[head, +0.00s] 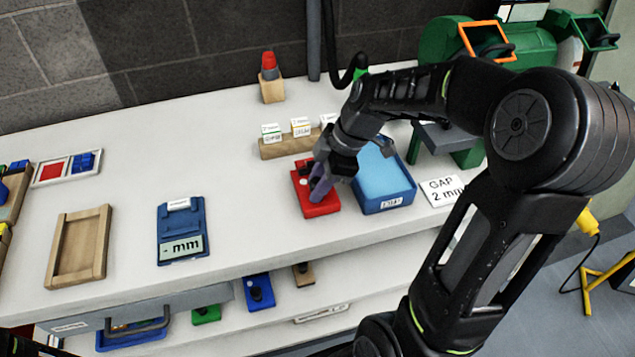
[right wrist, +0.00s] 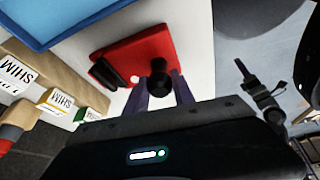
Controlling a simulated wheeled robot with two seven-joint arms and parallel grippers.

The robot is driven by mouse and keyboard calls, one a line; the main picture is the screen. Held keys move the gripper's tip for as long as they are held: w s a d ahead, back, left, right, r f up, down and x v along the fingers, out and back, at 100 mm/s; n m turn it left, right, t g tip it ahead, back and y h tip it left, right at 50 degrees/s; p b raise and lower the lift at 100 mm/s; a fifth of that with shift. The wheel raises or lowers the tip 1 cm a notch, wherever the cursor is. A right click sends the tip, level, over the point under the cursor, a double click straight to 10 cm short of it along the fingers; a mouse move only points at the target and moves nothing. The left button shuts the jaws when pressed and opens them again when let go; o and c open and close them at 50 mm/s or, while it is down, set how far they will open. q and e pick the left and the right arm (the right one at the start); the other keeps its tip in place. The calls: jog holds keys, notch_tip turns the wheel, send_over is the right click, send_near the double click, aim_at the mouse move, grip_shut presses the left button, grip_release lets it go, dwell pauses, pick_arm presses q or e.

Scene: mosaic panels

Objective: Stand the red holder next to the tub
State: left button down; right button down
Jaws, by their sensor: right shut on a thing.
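The red holder (head: 320,210) is a flat red block with a black knob, just left of the blue tub (head: 388,201) on the white bench. My right gripper (head: 321,183) reaches down over it from the right and covers part of its top. In the right wrist view, the fingers of my right gripper (right wrist: 158,92) are shut on the black knob of the red holder (right wrist: 130,45). The blue tub (right wrist: 75,15) shows at upper left there, apart from the holder. I cannot tell whether the holder touches the bench. My left gripper is not in view.
A wooden block with labelled cards (head: 290,147) stands behind the holder. A blue device with an mm display (head: 182,230) and a wooden tray (head: 78,247) are to the left. A "GAP 2 mm" card (head: 441,191) lies right of the tub. Bench between device and holder is clear.

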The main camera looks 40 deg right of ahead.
jog(key=shift+f+b, duration=0.25)
jog(key=shift+b, duration=0.1)
dwell(0.3)
jog(key=c, duration=1)
grip_release()
jog(key=v, duration=0.7)
jog(key=shift+r, duration=0.35)
jog(key=shift+s+d+f, duration=0.1)
jog(key=shift+s, duration=0.05)
